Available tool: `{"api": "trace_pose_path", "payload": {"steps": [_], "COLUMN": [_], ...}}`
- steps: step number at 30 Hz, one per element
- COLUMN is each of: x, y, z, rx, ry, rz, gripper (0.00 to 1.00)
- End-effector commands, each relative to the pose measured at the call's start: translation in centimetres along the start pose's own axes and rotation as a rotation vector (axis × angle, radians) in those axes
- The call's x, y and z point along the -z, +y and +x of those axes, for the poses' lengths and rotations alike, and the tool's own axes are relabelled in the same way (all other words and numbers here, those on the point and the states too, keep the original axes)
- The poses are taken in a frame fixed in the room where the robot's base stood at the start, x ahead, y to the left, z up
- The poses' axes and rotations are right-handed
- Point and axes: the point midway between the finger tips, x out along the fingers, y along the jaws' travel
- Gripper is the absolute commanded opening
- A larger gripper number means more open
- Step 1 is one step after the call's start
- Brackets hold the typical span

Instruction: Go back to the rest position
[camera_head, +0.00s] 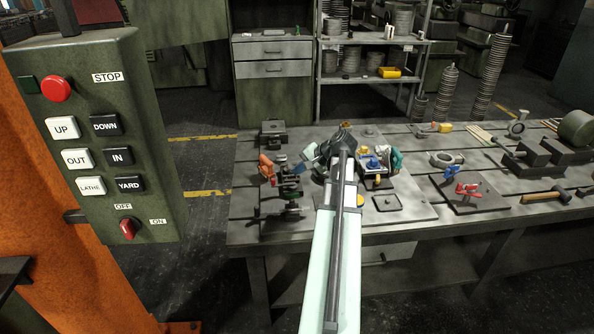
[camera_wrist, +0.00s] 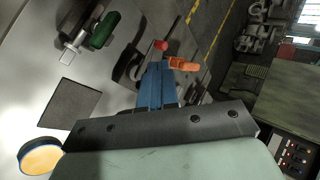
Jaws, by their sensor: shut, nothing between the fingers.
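My gripper (camera_head: 297,169) is above the left part of the workbench (camera_head: 245,215), pointing left. Its blue fingers also show in the wrist view (camera_wrist: 156,75), closed together with nothing between them. A casting with an orange handle (camera_head: 266,168) stands just left of the fingertips in the head view. The orange handle (camera_wrist: 184,64) lies just past the fingertips in the wrist view, and I cannot tell whether they touch. A red knob (camera_wrist: 160,45) and a green cylinder (camera_wrist: 103,30) show farther off. My arm partly hides the bench middle.
Blue, yellow and teal parts (camera_head: 375,162) sit close right of my gripper. A red-handled valve (camera_head: 467,189) and a hammer (camera_head: 548,196) lie farther right. A button box (camera_head: 95,135) stands at the left. Shelves (camera_head: 370,80) are behind. The aisle between box and bench is clear.

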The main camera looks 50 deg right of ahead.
Motion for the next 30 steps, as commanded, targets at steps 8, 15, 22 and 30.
{"api": "trace_pose_path", "payload": {"steps": [8,15,22,30], "x": [0.0,-0.3,-3.6,-10.3], "y": [0.0,-0.1,-1.6,-3.4], "z": [0.0,0.7,7.0,16.8], "rx": [0.000,0.000,-0.003,-0.015], "ry": [0.000,-0.004,-0.043,-0.101], "rz": [0.000,0.000,0.002,0.008], "gripper": [0.00,0.00,0.00,0.00]}}
